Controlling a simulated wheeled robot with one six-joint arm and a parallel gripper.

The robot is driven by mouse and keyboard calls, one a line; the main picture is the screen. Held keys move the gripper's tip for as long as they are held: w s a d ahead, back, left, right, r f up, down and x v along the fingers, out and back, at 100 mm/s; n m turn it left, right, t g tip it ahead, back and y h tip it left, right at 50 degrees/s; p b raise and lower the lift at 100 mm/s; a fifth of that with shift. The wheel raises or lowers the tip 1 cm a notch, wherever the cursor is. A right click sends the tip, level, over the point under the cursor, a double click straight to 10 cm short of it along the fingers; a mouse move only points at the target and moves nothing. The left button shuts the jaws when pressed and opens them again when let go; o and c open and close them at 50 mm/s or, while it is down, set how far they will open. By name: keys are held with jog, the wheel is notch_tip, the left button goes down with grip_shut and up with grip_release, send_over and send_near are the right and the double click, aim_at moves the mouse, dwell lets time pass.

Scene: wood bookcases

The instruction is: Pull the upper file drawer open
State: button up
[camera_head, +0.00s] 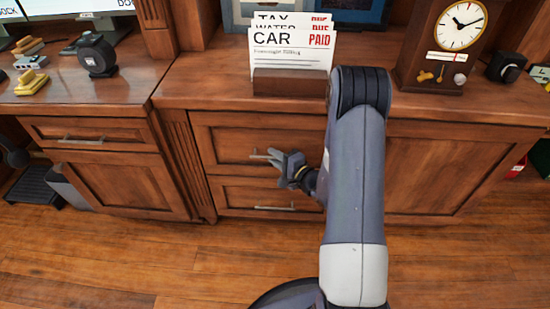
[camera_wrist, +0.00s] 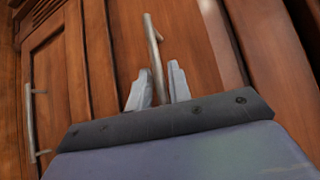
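The upper file drawer (camera_head: 225,143) is a wood-panelled front below the counter, and it looks closed. Its metal bar handle (camera_head: 259,156) is partly hidden by my gripper (camera_head: 281,161) in the head view. In the wrist view, the handle (camera_wrist: 152,35) runs down between the two grey fingers of my gripper (camera_wrist: 158,82). The fingers are apart, one on each side of the bar, with a visible gap to the right finger. Whether either finger touches the bar cannot be told.
The lower drawer (camera_head: 235,197) with its own handle (camera_head: 274,208) is just below; that handle also shows in the wrist view (camera_wrist: 30,120). A card holder (camera_head: 290,83) and a clock (camera_head: 460,25) stand on the counter (camera_head: 205,85). The floor (camera_head: 190,260) in front is clear.

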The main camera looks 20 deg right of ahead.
jog(key=shift+c, duration=0.5)
grip_shut()
